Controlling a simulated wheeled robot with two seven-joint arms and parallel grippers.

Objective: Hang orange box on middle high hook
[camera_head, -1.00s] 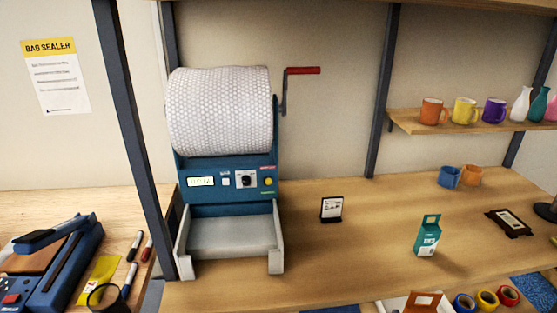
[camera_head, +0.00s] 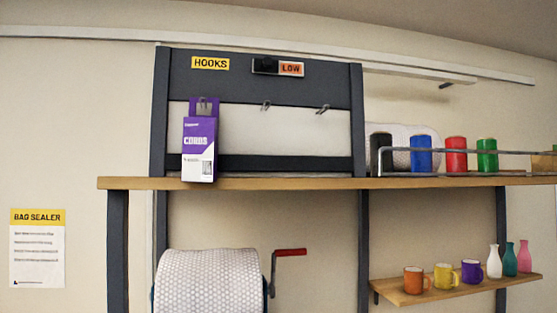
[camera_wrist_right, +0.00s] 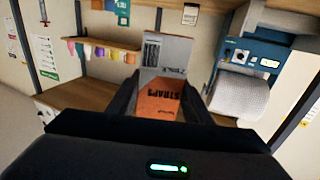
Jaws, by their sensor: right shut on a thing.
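The orange box (camera_wrist_right: 158,100) is in my right gripper (camera_wrist_right: 158,88), seen in the right wrist view. It has an orange face with "STRAPS" upside down in the picture and a greyish-white part (camera_wrist_right: 167,55). The dark fingers stand on both sides of it. In the head view, a dark hook frame (camera_head: 260,84) carries a "HOOKS" label. The middle hook (camera_head: 265,106) is bare, and so is the right hook (camera_head: 322,109). A purple box (camera_head: 199,150) hangs on the left hook (camera_head: 203,103). Neither gripper shows in the head view.
A sign (camera_head: 290,69) beside the label reads "LOW". The frame stands on a wooden shelf (camera_head: 320,183). Several coloured rolls (camera_head: 455,155) stand to its right behind a rail. Below are a bubble-wrap roll (camera_head: 210,282) with a red crank and a mug shelf (camera_head: 440,291).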

